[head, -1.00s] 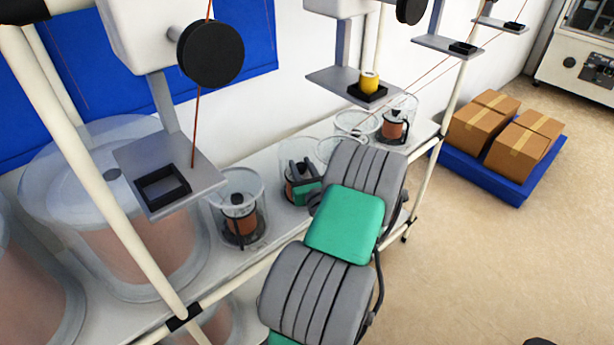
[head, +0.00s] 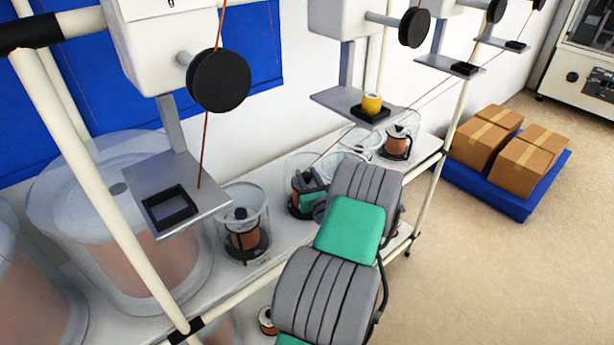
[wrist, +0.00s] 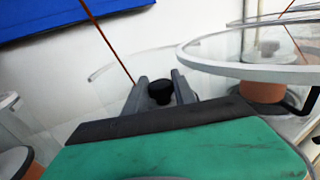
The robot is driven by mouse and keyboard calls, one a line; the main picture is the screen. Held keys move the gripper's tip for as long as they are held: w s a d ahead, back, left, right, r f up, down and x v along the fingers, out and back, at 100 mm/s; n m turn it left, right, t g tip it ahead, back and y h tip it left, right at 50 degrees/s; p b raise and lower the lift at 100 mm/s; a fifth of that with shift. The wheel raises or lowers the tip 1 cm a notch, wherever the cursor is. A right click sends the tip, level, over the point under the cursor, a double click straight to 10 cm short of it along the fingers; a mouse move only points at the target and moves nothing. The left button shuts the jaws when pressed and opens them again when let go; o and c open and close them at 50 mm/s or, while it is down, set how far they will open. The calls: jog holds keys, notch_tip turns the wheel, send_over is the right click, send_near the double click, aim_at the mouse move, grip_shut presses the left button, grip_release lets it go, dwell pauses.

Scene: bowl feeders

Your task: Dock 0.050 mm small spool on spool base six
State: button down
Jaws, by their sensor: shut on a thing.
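My gripper (wrist: 160,88) is shut with a black knob (wrist: 160,92) between its two grey fingers in the wrist view. In the head view my gripper (head: 303,180) reaches into a clear round holder in the middle of the shelf. A copper-coloured small spool (head: 292,199) shows there beside the gripper, mostly hidden by it. I cannot tell whether the spool stands on its base or is raised. No label for 0.050 mm or for base six can be read. Another small spool (head: 242,235) with a black top stands in a clear holder to the left.
A further spool (head: 396,144) stands in a holder at the shelf's right end. A clear rim (wrist: 250,65) is close right of my gripper in the wrist view. Metal plates (head: 172,195), thin wires and white frame poles (head: 100,190) stand around the shelf. Boxes (head: 485,135) lie on a blue pallet.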

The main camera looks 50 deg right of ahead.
jog(key=c, duration=1)
grip_release()
jog(key=shift+c, duration=0.2)
jog(key=shift+r, duration=0.25)
jog(key=b+v, duration=0.3)
jog(key=v, duration=0.9)
jog(key=shift+a+f, duration=0.1)
